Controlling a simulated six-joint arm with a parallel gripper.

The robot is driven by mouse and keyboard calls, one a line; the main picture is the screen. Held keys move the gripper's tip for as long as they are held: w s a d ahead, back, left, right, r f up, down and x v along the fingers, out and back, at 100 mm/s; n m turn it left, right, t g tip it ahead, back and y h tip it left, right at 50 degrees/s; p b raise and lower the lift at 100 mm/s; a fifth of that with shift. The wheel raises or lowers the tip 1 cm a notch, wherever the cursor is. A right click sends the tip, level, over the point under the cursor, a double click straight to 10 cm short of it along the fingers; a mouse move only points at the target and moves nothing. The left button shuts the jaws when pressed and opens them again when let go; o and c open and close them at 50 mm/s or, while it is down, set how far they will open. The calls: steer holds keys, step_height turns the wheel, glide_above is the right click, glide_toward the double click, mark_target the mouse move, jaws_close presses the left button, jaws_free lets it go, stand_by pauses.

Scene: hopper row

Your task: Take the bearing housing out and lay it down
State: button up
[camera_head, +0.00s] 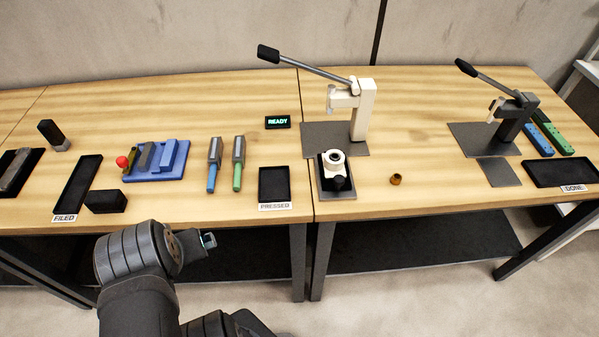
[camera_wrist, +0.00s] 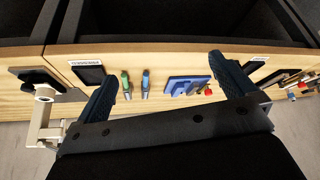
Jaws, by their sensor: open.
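The bearing housing (camera_head: 335,164) is a white block with a dark round bore. It sits upright in a dark holder on a grey plate (camera_head: 340,194), in front of the cream lever press (camera_head: 362,112), whose lever is raised. The empty black tray labelled PRESSED (camera_head: 274,184) lies just left of it. My gripper (camera_head: 209,240) is in front of the table's near edge, left of the housing and well apart from it. In the wrist view my gripper (camera_wrist: 165,70) is open with nothing between its fingers. The press area shows only partly at that view's left edge.
A READY display (camera_head: 278,122) stands behind the tray. A bronze bushing (camera_head: 396,179) lies right of the housing. Green and blue handled tools (camera_head: 238,165), a blue rack (camera_head: 157,172) and the FILED tray (camera_head: 78,187) lie left. A dark press (camera_head: 515,118) stands right.

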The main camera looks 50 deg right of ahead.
steer(key=c, duration=0.4)
steer(key=shift+w+d+r, duration=0.2)
steer(key=shift+d+r, duration=0.05)
steer(key=shift+r, duration=0.05)
steer(key=shift+c, duration=1.2)
steer(key=w+d+r+m+g, duration=0.2)
steer(key=w+d+r, duration=0.15)
steer(key=d, duration=0.55)
steer(key=w+d+r+m+g, duration=0.1)
steer(key=w+d+r+m, duration=0.3)
steer(key=d, duration=0.6)
steer(key=m+g+y, duration=0.2)
steer(key=m, duration=0.1)
glide_above(335, 156)
step_height(335, 156, down, 2)
step_height(335, 156, down, 17)
steer(key=shift+f, duration=0.1)
steer(key=shift+c, duration=0.4)
